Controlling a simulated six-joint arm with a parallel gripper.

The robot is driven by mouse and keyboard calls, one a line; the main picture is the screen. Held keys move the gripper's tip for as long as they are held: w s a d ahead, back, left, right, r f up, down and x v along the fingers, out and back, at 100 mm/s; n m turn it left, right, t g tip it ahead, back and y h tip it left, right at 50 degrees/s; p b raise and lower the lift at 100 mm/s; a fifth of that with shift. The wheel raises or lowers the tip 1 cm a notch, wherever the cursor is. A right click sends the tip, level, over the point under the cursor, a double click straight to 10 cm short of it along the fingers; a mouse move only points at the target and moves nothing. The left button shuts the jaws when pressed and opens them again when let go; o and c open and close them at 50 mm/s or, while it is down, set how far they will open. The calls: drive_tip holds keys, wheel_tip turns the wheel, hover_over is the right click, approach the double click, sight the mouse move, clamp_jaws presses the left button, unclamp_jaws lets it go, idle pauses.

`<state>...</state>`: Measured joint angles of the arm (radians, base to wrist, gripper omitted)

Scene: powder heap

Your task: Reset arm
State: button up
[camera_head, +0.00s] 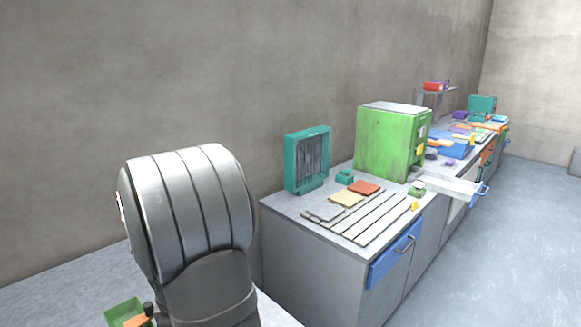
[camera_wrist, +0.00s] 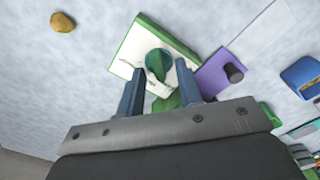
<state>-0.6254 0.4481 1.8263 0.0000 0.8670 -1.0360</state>
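My gripper (camera_wrist: 157,90) shows in the wrist view with its two blue-grey fingers spread apart. Nothing is held between them. Beyond the fingers lies a white board with a green edge (camera_wrist: 123,62), with a round teal piece (camera_wrist: 158,62) on it. A green piece (camera_wrist: 168,102) shows between the fingers, partly hidden by the gripper. In the head view my arm fills the lower left, and my gripper is not seen there.
A purple block with a dark knob (camera_wrist: 215,72) and a yellow-brown lump (camera_wrist: 62,22) lie nearby. In the head view, a green cabinet (camera_head: 383,143) and a teal rack (camera_head: 307,160) stand on the counter (camera_head: 300,212). A green tray (camera_head: 122,312) sits at lower left. Floor at right is clear.

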drive_tip(key=shift+r, duration=0.1)
wheel_tip(320, 180, up, 17)
wheel_tip(320, 180, down, 17)
drive_tip(key=shift+f, duration=0.2)
drive_tip(key=shift+r+m, duration=0.1)
drive_tip(key=shift+m, duration=0.6)
drive_tip(key=shift+w+r, duration=0.1)
drive_tip(key=shift+r, duration=0.25)
wheel_tip(320, 180, up, 17)
drive_tip(key=f+m+t, duration=0.1)
drive_tip(key=f+m, duration=0.1)
drive_tip(key=f, duration=0.2)
drive_tip(key=f+m+t, duration=0.1)
drive_tip(key=f+m, duration=0.2)
drive_tip(key=f, duration=0.2)
drive_tip(key=f+m+t+y, duration=0.1)
drive_tip(key=f+m, duration=0.2)
drive_tip(key=f, duration=0.1)
drive_tip(key=shift+d+f, duration=0.2)
drive_tip(key=shift+d, duration=0.15)
drive_tip(key=shift+s+d+f+m+y, duration=0.1)
drive_tip(key=shift+s+f+m+y, duration=0.15)
drive_tip(key=shift+f+m, duration=0.45)
